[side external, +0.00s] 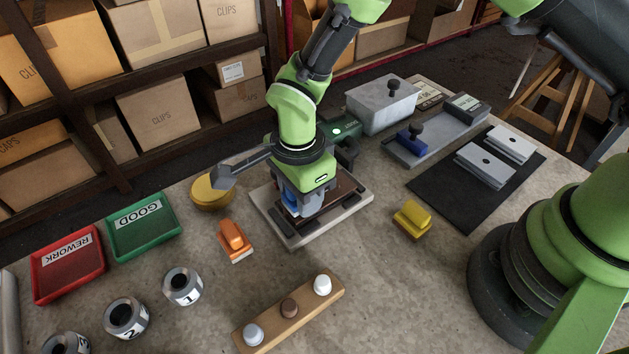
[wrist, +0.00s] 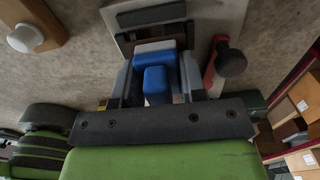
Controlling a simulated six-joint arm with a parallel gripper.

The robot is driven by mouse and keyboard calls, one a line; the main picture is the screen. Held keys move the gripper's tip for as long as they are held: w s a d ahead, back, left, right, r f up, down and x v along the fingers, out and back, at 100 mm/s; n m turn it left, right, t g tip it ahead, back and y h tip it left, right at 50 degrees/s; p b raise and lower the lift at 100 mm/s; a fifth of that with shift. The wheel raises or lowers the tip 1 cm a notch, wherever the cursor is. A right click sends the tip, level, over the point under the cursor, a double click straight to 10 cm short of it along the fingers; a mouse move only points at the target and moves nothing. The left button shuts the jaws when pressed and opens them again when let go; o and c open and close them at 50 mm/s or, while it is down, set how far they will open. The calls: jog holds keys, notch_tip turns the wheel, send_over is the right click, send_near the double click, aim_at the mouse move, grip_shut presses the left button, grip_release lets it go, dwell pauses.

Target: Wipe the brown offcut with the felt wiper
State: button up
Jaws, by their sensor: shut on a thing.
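My gripper (side external: 303,205) is low over a pale board (side external: 358,203), pointing down. It is shut on a blue block-shaped tool, which seems to be the felt wiper (side external: 291,196). In the wrist view the blue wiper (wrist: 155,82) sits between the grey fingers (wrist: 160,88). A dark brown piece, apparently the brown offcut (side external: 343,190), lies on the board beneath my gripper.
An orange-handled tool (side external: 235,238) and a yellow-handled tool (side external: 412,217) stand either side of the board. A wooden peg rack (side external: 300,312) is in front. Green (side external: 140,238) and red (side external: 70,270) trays stand left. A red piece with a black knob (wrist: 230,62) is beside the wiper.

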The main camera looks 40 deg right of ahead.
jog(key=shift+d+r, duration=0.1)
jog(key=shift+d, duration=3.45)
notch_tip(320, 180, up, 8)
jog(key=shift+s+a, duration=0.15)
